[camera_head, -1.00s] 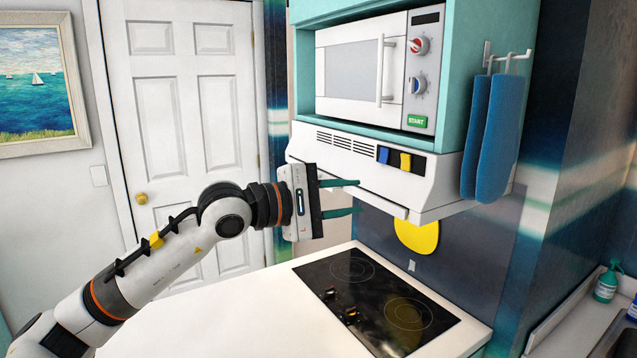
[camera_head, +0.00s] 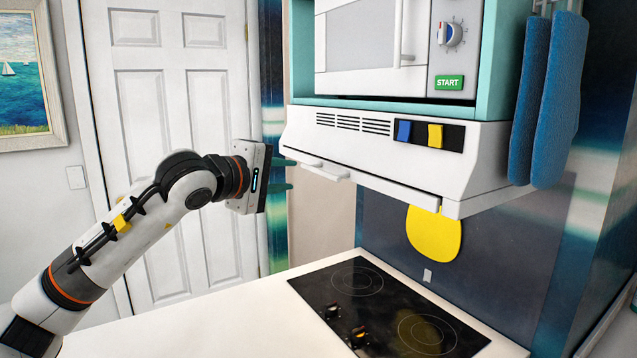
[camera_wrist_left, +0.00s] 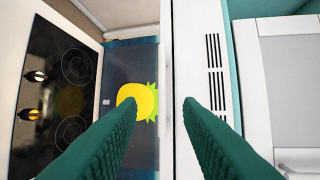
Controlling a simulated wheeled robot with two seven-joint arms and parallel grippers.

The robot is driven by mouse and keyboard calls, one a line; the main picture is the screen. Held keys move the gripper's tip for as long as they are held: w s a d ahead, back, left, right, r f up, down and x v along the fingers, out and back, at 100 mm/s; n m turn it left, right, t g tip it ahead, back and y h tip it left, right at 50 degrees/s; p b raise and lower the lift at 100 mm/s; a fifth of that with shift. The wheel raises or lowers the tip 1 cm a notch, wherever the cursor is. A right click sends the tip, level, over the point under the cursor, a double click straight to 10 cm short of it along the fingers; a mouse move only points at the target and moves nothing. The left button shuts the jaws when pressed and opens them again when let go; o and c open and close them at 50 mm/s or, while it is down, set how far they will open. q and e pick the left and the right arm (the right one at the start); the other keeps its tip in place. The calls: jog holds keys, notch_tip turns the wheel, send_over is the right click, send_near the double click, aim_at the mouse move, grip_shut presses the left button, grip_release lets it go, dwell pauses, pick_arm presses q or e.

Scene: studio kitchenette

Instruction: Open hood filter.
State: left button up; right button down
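The white range hood (camera_head: 370,160) hangs below the microwave, with vent slots and a blue and a yellow switch on its front. A white ledge (camera_head: 322,169) sticks out along its lower left edge; I cannot tell whether it belongs to the filter. The filter itself is not clearly seen under the hood. My left gripper (camera_head: 284,175) is open and empty, just left of the hood's lower left corner. In the left wrist view my gripper's fingers (camera_wrist_left: 162,110) are wide apart, with the hood's white lower edge (camera_wrist_left: 166,80) seen between them. My right gripper is not in view.
A black cooktop (camera_head: 390,315) lies in the white counter (camera_head: 190,318) below. A yellow pineapple-shaped piece (camera_head: 433,235) is on the back wall. Blue mitts (camera_head: 545,100) hang at the right. A white door (camera_head: 180,100) stands behind my arm.

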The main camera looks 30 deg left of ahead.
aim_at(317, 173)
pick_arm(q)
jog(key=p+x, duration=0.1)
jog(key=x, duration=0.2)
jog(key=p+x, duration=0.2)
jog(key=x, duration=0.2)
jog(key=p+x, duration=0.1)
jog(key=x, duration=0.2)
jog(key=shift+w+d+r, duration=0.2)
jog(key=shift+w+d, duration=0.05)
jog(key=shift+w, duration=0.15)
jog(key=shift+w+d+f, duration=0.1)
jog(key=shift+w, duration=0.2)
grip_shut()
